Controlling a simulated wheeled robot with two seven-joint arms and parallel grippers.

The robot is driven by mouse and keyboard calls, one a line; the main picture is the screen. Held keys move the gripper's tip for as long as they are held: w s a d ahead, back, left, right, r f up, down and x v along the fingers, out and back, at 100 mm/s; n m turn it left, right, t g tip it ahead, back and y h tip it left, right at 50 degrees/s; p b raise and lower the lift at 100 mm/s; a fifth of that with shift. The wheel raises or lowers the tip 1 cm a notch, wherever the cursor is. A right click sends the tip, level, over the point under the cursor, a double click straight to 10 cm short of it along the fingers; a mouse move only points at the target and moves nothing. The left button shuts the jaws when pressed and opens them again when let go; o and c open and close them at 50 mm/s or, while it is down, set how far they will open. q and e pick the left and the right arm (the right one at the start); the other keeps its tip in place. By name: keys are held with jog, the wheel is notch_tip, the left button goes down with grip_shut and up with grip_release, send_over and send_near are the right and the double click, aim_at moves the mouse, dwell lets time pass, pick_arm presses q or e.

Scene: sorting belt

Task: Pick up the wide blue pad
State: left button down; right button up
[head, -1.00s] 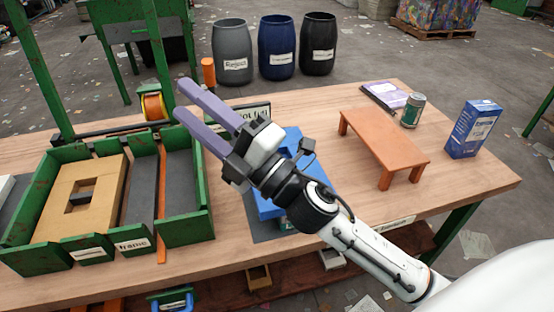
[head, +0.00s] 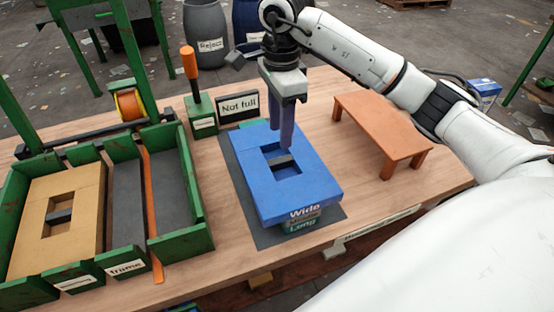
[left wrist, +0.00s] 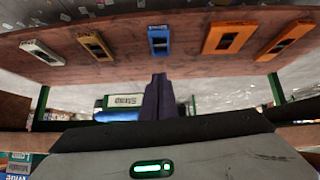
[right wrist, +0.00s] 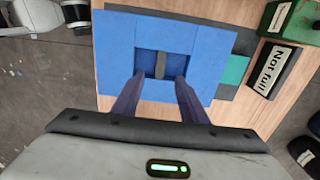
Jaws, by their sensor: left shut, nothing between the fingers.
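The wide blue pad (head: 315,190) has a "Wide" label on its front edge and a square recess with a dark bar (head: 281,161) across it. It lies on a green-and-grey piece labelled "Long" (head: 303,224), over a dark mat (head: 252,222). My right gripper (head: 285,135) points down above the recess. In the right wrist view, its two fingers (right wrist: 158,98) are apart, on either side of the bar's line, with the blue pad (right wrist: 115,55) ahead; contact cannot be told. My left gripper (left wrist: 157,95) is shut and empty, outside the head view.
A green tray (head: 190,245) with a tan pad (head: 85,205) stands at left. A "Not full" sign (head: 238,107) and an orange-handled post (head: 190,62) stand behind the blue pad. An orange stand (head: 385,120) is at right, under my right arm. The left wrist view shows several slotted pieces on a board (left wrist: 190,63).

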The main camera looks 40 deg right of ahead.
aim_at(278, 160)
notch_tip(278, 160, down, 4)
jog(key=shift+s+r, duration=0.1)
jog(key=f, duration=0.3)
jog(key=f+p, duration=0.1)
jog(key=f, duration=0.1)
jog(key=shift+w+a+f, duration=0.15)
jog(key=shift+w+f, duration=0.1)
jog(key=shift+f, duration=0.05)
grip_shut()
